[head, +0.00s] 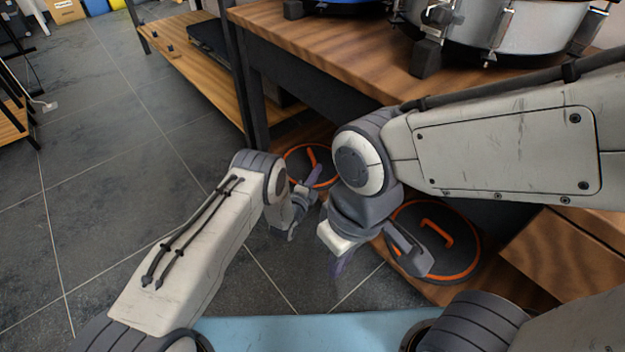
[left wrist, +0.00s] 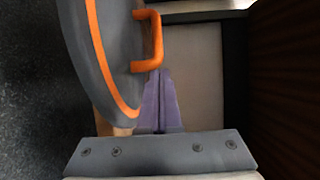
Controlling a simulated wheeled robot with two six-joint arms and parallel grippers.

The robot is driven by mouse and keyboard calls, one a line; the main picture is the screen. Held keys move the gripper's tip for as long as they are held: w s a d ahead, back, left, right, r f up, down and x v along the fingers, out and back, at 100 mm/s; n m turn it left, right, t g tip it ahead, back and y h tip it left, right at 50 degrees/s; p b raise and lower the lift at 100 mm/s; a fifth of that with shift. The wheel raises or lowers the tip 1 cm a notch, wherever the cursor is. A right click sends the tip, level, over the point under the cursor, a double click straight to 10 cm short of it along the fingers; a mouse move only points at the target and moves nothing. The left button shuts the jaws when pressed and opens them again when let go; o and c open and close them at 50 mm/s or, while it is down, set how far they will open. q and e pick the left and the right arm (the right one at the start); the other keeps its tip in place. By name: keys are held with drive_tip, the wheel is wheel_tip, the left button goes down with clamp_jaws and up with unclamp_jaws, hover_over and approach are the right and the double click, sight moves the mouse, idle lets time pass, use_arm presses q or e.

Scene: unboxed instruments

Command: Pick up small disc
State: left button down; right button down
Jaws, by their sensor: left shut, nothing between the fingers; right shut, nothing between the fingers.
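The small disc (head: 296,158), dark with an orange rim and an orange handle, lies on the low wooden shelf under the table in the head view. My left arm partly covers it. In the left wrist view the disc (left wrist: 120,55) fills the upper left, with its orange handle (left wrist: 157,38) standing to its right. My left gripper (head: 317,174) is shut and empty at the disc. In the left wrist view its purple fingertips (left wrist: 158,72) are just below the handle's lower end; I cannot tell whether they touch. My right gripper (head: 340,266) is shut and empty, pointing down over the floor.
A larger dark disc (head: 462,233) with an orange rim and handle lies on the shelf to the right, partly behind my right arm. A wooden box (head: 565,255) is beside it. The wooden table (head: 330,58) bears drums above. The tiled floor at left is clear.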

sight(328, 180)
use_arm(q)
drive_tip(key=d, duration=0.4)
drive_tip(key=shift+s+f, duration=0.1)
drive_tip(key=shift+s, duration=0.15)
drive_tip(key=p+v, duration=0.9)
drive_tip(key=v, duration=1.1)
drive_tip(key=shift+a, duration=0.15)
